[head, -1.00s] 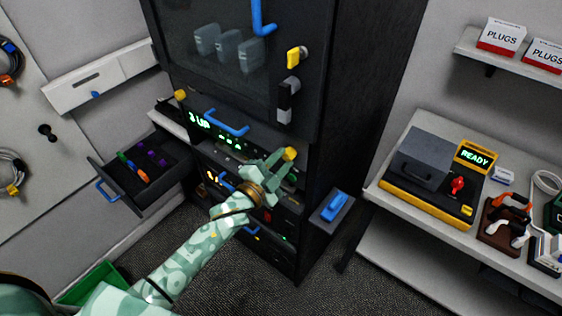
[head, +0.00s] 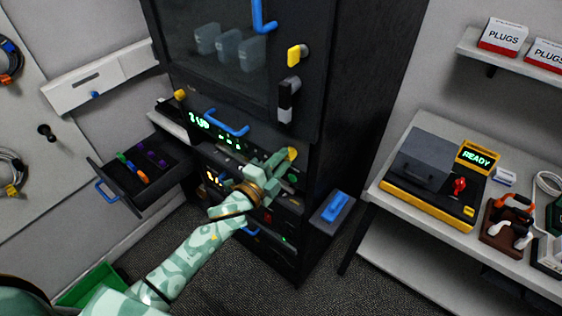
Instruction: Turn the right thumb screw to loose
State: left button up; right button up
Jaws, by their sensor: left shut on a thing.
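The right thumb screw (head: 292,153) is a small yellow knob at the right end of the rack unit with the green display (head: 201,121). My left gripper (head: 286,158) reaches up from the lower left and is shut on this screw; the fingers hide part of it. The left thumb screw (head: 180,94) is a matching yellow knob at the unit's other end. A blue handle (head: 226,123) sits between them. My right gripper is not in view.
The dark rack cabinet has a glass door with a blue handle (head: 262,20) above. An open drawer (head: 140,175) juts out at left. A blue switch box (head: 333,207) sits at the rack's lower right. A bench (head: 435,130) with a tester stands at right.

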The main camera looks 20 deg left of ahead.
pick_arm(q)
jog(key=shift+f, duration=0.1)
jog(key=shift+c, duration=0.2)
jog(key=o, duration=1)
jog(key=b+v, duration=0.1)
jog(key=v, duration=1.5)
jog(key=shift+s+a+f, duration=0.1)
jog(key=shift+s+f, duration=0.05)
